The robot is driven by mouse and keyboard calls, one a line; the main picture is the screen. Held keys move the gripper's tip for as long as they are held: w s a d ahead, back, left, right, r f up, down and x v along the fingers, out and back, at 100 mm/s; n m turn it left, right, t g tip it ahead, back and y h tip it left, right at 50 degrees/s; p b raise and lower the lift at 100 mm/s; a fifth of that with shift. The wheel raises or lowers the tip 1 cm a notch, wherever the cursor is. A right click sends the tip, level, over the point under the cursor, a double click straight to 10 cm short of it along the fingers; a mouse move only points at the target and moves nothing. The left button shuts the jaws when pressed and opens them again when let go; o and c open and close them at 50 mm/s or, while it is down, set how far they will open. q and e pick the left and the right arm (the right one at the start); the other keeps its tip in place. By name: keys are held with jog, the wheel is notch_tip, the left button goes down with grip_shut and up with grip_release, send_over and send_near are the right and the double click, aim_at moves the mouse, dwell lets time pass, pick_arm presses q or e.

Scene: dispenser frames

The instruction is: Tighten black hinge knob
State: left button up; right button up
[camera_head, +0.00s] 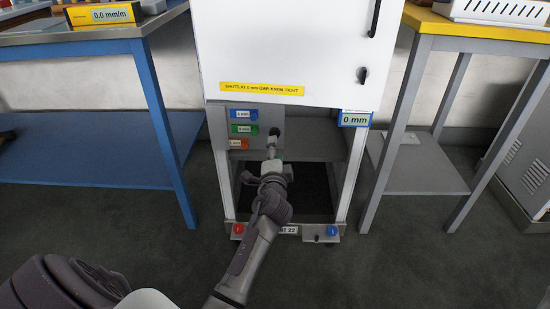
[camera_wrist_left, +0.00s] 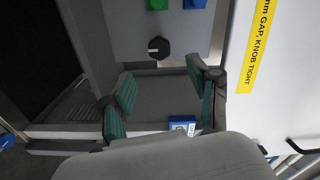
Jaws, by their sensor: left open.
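The black knob (camera_head: 274,131) sits on the grey panel under the white door (camera_head: 290,50) of the dispenser frame. In the left wrist view, the black knob (camera_wrist_left: 159,47) is a dark, many-sided disc beyond my fingertips, roughly midway between them and apart from both. My left gripper (camera_head: 272,146) reaches up to the panel just below the knob and partly blocks the view there. In the left wrist view, my left gripper (camera_wrist_left: 163,92) is open, its green-padded fingers spread with nothing between them. My right gripper is in neither view.
Blue (camera_head: 243,114), green (camera_head: 243,128) and orange (camera_head: 238,144) tags sit left of the knob. A yellow label (camera_head: 262,89) on the door mentions knob tight. A "0 mm" tag (camera_head: 355,120) is on the right. A blue bench (camera_head: 155,110) and a yellow-edged table (camera_head: 480,28) flank the frame.

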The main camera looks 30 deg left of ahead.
pick_arm(q)
jog(key=shift+v, duration=1.65)
